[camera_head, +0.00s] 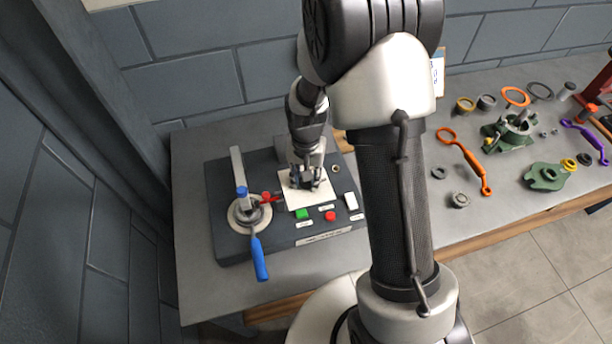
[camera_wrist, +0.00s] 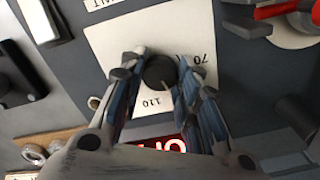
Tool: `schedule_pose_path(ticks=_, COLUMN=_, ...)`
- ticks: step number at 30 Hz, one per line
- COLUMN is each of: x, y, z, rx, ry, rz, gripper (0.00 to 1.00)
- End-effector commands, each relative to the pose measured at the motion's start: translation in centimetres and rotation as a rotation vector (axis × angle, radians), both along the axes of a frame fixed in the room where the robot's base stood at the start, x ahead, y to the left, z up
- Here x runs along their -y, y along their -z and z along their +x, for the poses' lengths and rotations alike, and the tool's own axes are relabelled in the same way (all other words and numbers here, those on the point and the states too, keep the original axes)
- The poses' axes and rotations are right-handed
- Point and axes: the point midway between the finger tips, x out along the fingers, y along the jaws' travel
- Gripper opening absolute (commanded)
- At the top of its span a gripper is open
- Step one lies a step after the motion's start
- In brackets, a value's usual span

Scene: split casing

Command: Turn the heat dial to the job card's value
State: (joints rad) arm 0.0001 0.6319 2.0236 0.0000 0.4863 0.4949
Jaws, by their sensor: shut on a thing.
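The heat dial (camera_wrist: 160,72) is a dark round knob on a white scale plate (camera_wrist: 112,42). The marks 70 and 110 show on the plate, upside down in the wrist view. My gripper (camera_wrist: 156,80) is shut on the dial, one finger at each side. In the head view my gripper (camera_head: 308,182) comes down over the white plate (camera_head: 292,199) and hides the dial. A red lit display (camera_wrist: 170,143) is partly covered by my gripper, so its value is not readable. A pale card (camera_head: 437,76) stands behind my arm, too small to read.
The dark panel (camera_head: 232,190) also holds a blue-handled lever (camera_head: 257,258), a green button (camera_head: 302,213) and a red button (camera_head: 330,215). Green casing parts (camera_head: 545,177), rings and orange tools (camera_head: 470,160) lie to the right on the bench. The bench's front-left corner is clear.

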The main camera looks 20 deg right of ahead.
Motion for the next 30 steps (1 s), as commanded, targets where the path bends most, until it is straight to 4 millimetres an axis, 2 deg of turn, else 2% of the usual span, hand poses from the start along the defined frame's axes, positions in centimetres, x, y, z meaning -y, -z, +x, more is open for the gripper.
schedule_pose_path(ticks=18, x=-0.01, y=-0.06, z=0.05, rx=0.001, ry=0.561, rz=0.000, gripper=0.06)
schedule_pose_path(ticks=30, x=-0.01, y=-0.04, z=0.07, rx=0.001, ry=0.772, rz=0.000, gripper=0.06)
